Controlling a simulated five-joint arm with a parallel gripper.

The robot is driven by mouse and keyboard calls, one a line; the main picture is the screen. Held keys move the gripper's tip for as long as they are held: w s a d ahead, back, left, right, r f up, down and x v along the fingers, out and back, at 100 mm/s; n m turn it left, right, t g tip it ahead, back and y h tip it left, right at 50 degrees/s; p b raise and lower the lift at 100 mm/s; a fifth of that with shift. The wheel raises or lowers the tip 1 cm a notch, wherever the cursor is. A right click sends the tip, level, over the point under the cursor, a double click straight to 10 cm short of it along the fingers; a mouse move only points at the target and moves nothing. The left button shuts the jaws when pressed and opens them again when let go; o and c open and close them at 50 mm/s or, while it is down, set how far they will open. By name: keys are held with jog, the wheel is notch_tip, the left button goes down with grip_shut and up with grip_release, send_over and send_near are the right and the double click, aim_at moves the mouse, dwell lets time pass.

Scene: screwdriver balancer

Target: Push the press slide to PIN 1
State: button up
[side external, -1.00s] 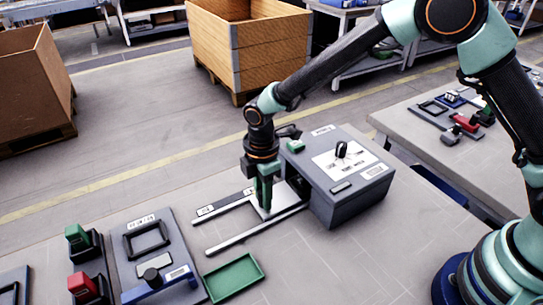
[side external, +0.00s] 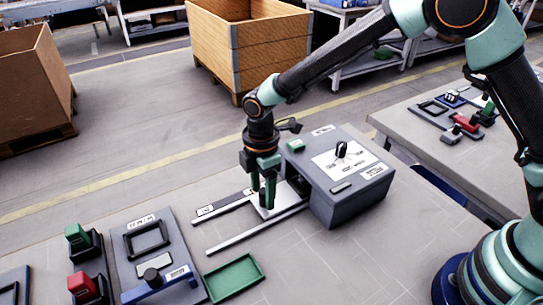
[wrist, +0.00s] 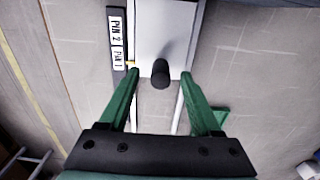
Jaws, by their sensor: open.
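The press slide is a pale metal plate with an upright dark knob. In the wrist view, the slide (wrist: 160,28) lies on two rails and its knob (wrist: 160,72) stands between my fingertips. In the side view, the slide (side external: 283,197) shows beside the grey press box (side external: 345,178). My gripper (side external: 263,203) points down over the slide and is open. In the wrist view, my gripper (wrist: 160,73) has one green finger on each side of the knob, with gaps visible. The PIN 1 label (wrist: 118,57) and PIN 2 label (wrist: 116,28) sit on the left strip. A yellow mark is beside PIN 1.
A green tray (side external: 233,278) lies in front of the rails. A grey fixture board (side external: 158,262) and red and green parts stand at the lower left. The table between the tray and my base is clear.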

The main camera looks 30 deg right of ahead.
jog(key=shift+r, duration=2.75)
jog(key=shift+d+r, duration=0.1)
jog(key=s+d+r+m+t, duration=0.35)
jog(key=d+r+m, duration=0.55)
jog(key=d+r, duration=0.3)
jog(key=s+d+r+m+t, duration=0.2)
jog(key=s+d+r+m, duration=0.1)
jog(key=s+d+m, duration=0.6)
jog(key=shift+d+r, duration=0.2)
jog(key=shift+d, duration=0.3)
jog(key=shift+c, duration=0.3)
